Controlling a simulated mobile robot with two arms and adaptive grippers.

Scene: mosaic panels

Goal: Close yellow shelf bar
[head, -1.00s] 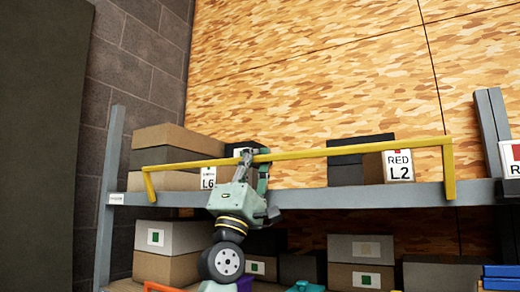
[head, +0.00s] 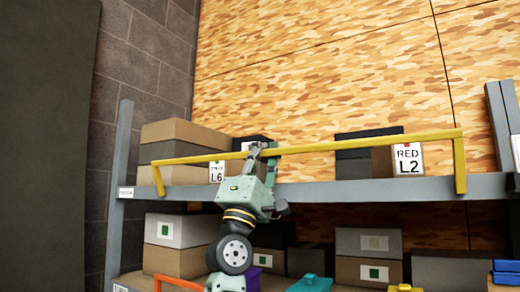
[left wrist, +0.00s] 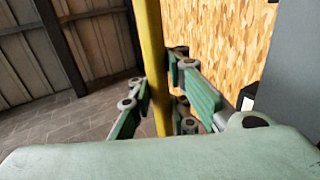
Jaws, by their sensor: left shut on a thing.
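The yellow shelf bar (head: 360,143) runs almost level across the front of the upper shelf, above the grey shelf beam (head: 330,194). Its two bent ends reach down to that beam at left and right. My left gripper (head: 262,149) comes up from below and is shut on the bar left of its middle. In the left wrist view the bar (left wrist: 150,60) passes between the two fingers (left wrist: 158,105). The fingers hide a short part of the bar. My right gripper is in neither view.
Boxes labelled L6 (head: 217,170) and RED L2 (head: 408,160) stand on the upper shelf behind the bar. More boxes (head: 367,272) fill the lower shelf. An orange bar (head: 178,283) shows at the bottom. Grey posts (head: 118,200) flank the shelf.

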